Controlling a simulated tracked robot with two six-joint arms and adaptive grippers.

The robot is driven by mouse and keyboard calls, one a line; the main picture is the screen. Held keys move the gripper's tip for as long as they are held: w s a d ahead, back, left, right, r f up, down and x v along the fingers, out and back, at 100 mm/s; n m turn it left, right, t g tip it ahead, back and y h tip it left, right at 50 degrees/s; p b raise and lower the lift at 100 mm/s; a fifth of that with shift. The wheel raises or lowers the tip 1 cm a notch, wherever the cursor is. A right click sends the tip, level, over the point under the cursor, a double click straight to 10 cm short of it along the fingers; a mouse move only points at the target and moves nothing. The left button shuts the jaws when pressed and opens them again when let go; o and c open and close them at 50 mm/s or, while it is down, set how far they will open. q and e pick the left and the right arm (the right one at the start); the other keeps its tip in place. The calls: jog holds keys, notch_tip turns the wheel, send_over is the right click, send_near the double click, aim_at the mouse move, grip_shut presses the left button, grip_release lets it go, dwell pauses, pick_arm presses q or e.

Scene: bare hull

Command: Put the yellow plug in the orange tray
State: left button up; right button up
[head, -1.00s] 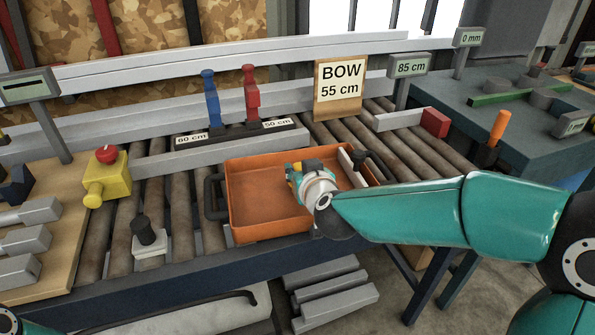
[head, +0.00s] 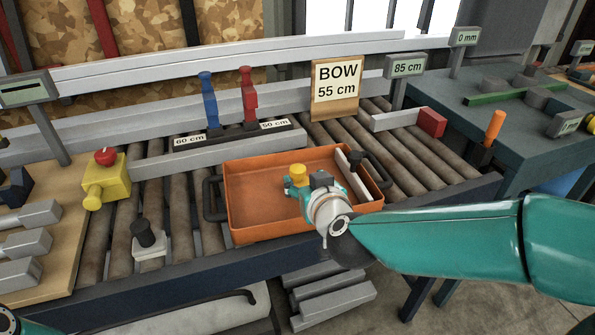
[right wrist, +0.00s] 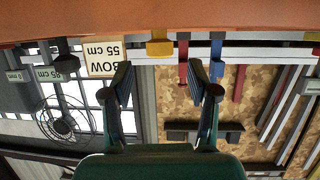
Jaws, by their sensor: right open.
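The yellow plug (head: 297,173) is inside the orange tray (head: 258,168), just beyond my right gripper, which hides its lower part in the head view. In the right wrist view, which is upside down, the plug (right wrist: 160,45) shows against the orange tray surface (right wrist: 60,25), ahead of the fingers and apart from them. My right gripper (right wrist: 160,72) is open with nothing between its fingers. In the head view it (head: 312,188) is over the right half of the tray. My left gripper is out of view.
The tray sits on a roller conveyor with a pale bar and black knob at its right end. A yellow box with a red button (head: 107,180) and a black knob on a white base (head: 147,240) stand left. Blue (head: 209,100) and red (head: 249,95) clamps stand behind.

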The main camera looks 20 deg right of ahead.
jog(key=p+v, duration=0.1)
jog(key=v, duration=0.4)
jog(key=shift+s, duration=0.15)
